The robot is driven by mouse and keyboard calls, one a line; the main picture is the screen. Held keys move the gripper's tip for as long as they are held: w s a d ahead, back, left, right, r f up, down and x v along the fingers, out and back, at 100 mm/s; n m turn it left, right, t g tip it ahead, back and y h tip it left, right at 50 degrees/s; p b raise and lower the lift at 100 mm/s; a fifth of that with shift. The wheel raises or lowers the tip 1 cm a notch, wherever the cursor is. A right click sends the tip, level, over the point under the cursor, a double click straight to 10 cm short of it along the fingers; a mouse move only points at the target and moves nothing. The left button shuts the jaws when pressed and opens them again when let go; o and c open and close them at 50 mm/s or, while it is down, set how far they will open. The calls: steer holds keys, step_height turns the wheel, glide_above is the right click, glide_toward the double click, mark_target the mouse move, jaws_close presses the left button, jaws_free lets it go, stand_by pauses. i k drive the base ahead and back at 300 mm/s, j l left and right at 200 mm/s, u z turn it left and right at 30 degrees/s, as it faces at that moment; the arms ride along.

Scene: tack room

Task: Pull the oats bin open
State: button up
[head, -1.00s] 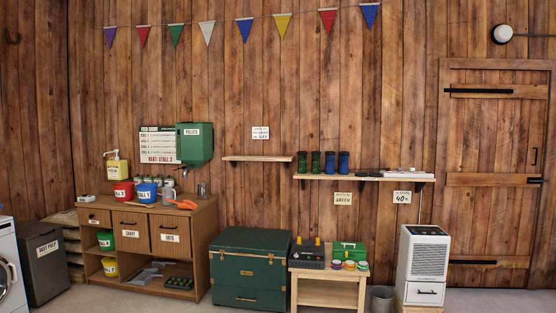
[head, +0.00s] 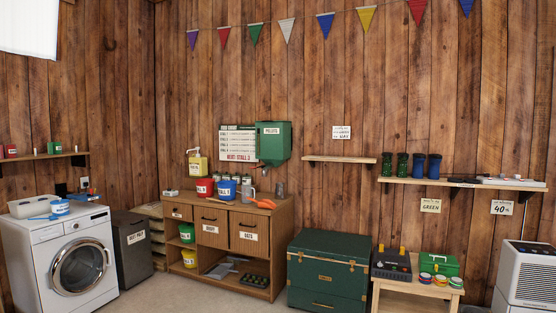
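The oats bin (head: 249,233) is the right-hand bin front in the wooden cabinet, with a white OATS label and a dark handle near its top. It looks shut, its front level with the cabinet face. The chaff bin (head: 212,227) is just left of it, also shut. The wooden cabinet (head: 283,245) stands against the back wall, left of the middle of the head view. My gripper and arm do not show in the head view.
A green trunk (head: 328,273) stands right of the cabinet. A dark bin (head: 132,252) and a washing machine (head: 65,262) stand to its left. An orange-handled scoop (head: 262,204) and buckets (head: 226,190) sit on the cabinet top. The floor before the cabinet looks clear.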

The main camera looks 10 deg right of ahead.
mark_target(249, 232)
steer(key=i+j+u, duration=0.3)
steer(key=i, duration=0.25)
steer(key=i+j+u, duration=0.3)
steer(key=i, duration=0.3)
steer(key=i+l+u, duration=0.1)
steer(key=i+u, duration=0.2)
steer(key=i, duration=0.3)
steer(key=i+j+z, duration=0.2)
steer(key=i+z, duration=0.2)
steer(key=i, duration=0.35)
steer(key=i+j+z, duration=0.4)
steer(key=i, duration=0.35)
steer(key=i+j+z, duration=0.35)
steer(key=i+j, duration=0.25)
steer(key=i+j+z, duration=0.4)
steer(key=i+j, duration=0.2)
steer(key=j, duration=0.25)
